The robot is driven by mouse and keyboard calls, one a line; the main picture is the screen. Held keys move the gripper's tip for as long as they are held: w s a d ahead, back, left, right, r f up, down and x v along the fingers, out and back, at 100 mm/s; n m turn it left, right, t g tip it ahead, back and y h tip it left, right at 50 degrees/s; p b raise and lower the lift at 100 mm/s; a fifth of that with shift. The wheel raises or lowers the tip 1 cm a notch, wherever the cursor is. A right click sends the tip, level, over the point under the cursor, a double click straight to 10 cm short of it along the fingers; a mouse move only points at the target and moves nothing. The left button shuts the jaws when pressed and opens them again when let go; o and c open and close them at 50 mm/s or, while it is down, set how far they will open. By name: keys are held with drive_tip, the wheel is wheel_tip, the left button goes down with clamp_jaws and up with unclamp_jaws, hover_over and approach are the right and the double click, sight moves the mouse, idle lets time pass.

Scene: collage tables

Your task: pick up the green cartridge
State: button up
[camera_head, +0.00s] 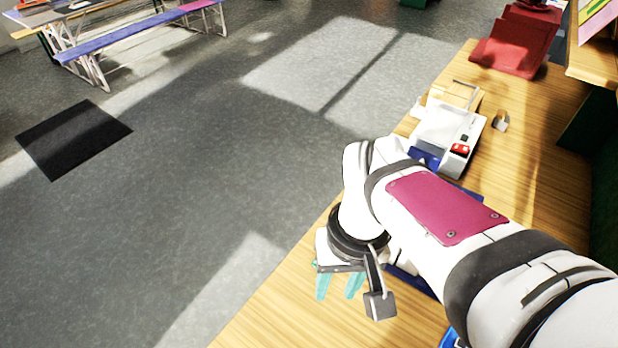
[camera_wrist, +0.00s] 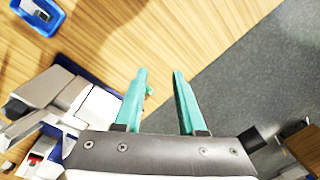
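My gripper (camera_head: 337,291) has two teal fingers and hangs over the front edge area of the wooden table. In the wrist view its fingers (camera_wrist: 160,76) are apart, with nothing between the tips. A small bright green bit (camera_wrist: 149,90) shows beside the left finger in the wrist view. It may be part of the green cartridge, but the finger hides most of it. No green cartridge shows clearly in the head view, where my arm covers much of the table.
The wooden table (camera_head: 278,308) has clear room near its front edge. A white machine (camera_head: 440,127) with a red switch stands beyond my arm. A blue tray (camera_wrist: 52,27) holds a grey and white object. A red stand (camera_head: 512,45) is at the back.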

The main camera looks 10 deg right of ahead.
drive_tip(key=w+d+f+n+h, duration=0.1)
drive_tip(key=w+f+n, duration=0.25)
drive_tip(key=w, duration=0.45)
drive_tip(key=w+d+f+n, duration=0.1)
drive_tip(key=w+f+n, duration=0.1)
drive_tip(key=w+n, duration=0.4)
drive_tip(key=shift+m, duration=0.25)
drive_tip(key=f, duration=1)
drive_tip(key=w+f, duration=0.1)
drive_tip(key=f, duration=0.4)
drive_tip(key=shift+f, duration=0.3)
clamp_jaws()
drive_tip(key=shift+r, duration=0.1)
